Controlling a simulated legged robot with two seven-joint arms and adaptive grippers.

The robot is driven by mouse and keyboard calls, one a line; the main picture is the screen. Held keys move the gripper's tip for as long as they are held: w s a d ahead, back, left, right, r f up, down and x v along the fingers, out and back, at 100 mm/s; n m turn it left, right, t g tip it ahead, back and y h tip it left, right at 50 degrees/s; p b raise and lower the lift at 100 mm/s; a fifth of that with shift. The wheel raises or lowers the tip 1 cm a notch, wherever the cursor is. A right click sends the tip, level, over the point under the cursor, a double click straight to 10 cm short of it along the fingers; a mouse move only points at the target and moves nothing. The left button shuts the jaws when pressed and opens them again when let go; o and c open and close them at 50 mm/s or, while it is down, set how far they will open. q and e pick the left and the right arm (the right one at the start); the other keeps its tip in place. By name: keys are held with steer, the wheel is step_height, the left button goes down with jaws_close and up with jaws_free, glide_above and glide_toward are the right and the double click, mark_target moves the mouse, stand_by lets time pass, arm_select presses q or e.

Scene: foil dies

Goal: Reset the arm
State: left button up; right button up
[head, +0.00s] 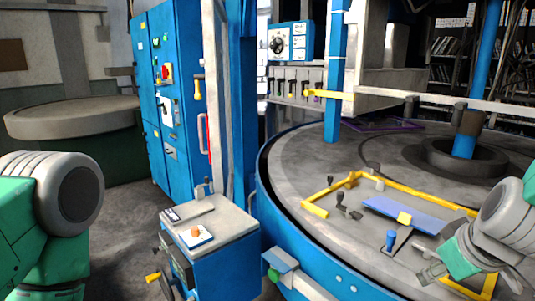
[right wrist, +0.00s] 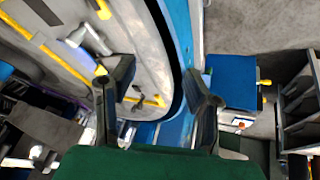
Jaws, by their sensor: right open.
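My right arm (head: 500,225) comes in from the right edge over the grey round table (head: 300,165). Its gripper (head: 425,268) is low over the near right part of the table, beside the yellow frame (head: 318,211). In the right wrist view the two dark fingers (right wrist: 158,100) are spread apart with nothing between them. My left arm (head: 50,215) shows at the left edge as green and grey links; its gripper is out of view.
Inside the yellow frame lie a blue plate (head: 410,211) and a blue knob (head: 390,240). Small black-knobbed levers (head: 342,200) stand nearby. A blue cabinet with a control top (head: 205,222) stands left of the table. A tall blue cabinet (head: 170,90) is behind; floor between is clear.

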steer(key=s+f+m+g, duration=0.1)
steer(key=s+f, duration=0.2)
steer(key=f, duration=0.3)
steer(key=s+d+f+g, duration=0.1)
steer(key=s+f, duration=0.2)
steer(key=f, duration=0.4)
steer(key=s+f+m+g, duration=0.1)
steer(key=s+f, duration=0.2)
steer(key=f, duration=0.3)
steer(key=s+a+f+m+g+y, duration=0.1)
steer(key=s+f+g, duration=0.1)
steer(key=s+f, duration=0.5)
steer(key=s+a+f+m+g, duration=0.1)
steer(key=s+f, duration=0.4)
steer(key=s, duration=0.5)
arm_select(q)
step_height(320, 180, down, 10)
steer(key=b, duration=1)
steer(key=shift+w, duration=0.15)
arm_select(e)
steer(key=w+f+n, duration=0.1)
steer(key=w+f, duration=0.2)
steer(key=f, duration=0.6)
steer(key=shift+w+a+t, duration=0.15)
steer(key=shift+a+t, duration=0.15)
steer(key=shift+a, duration=0.15)
